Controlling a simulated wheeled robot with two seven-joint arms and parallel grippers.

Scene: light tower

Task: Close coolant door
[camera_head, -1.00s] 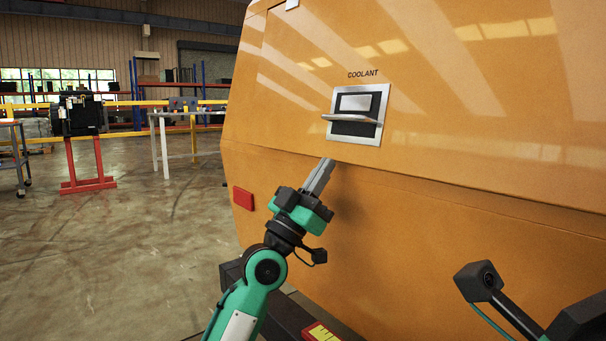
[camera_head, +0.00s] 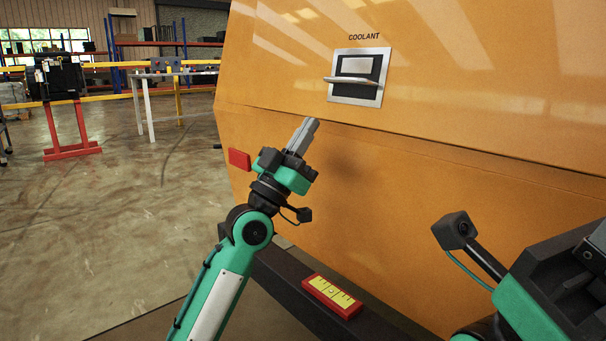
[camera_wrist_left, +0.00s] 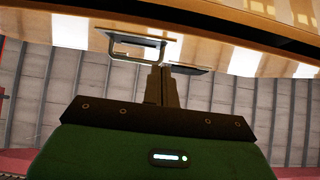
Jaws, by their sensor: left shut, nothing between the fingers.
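The coolant door is a silver-framed hatch (camera_head: 372,97) on the orange panel, under the word COOLANT. A thin silver flap (camera_head: 345,80) juts out from its middle, with dark openings above and below it. My left gripper (camera_head: 312,122) is shut and empty, below and left of the hatch, apart from it. In the left wrist view its fingers (camera_wrist_left: 161,80) point toward the panel, with a silver bracket-like part (camera_wrist_left: 122,48) of the hatch beyond. My right gripper (camera_head: 590,255) is cut off by the right edge, and its fingertips are not visible.
The orange housing (camera_head: 430,185) fills the right side. A dark ledge (camera_head: 290,285) with a red and yellow block (camera_head: 332,296) runs along its base. A red block (camera_head: 239,159) sits at its left edge. Open floor (camera_head: 110,230) lies left, with a table (camera_head: 165,76) behind.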

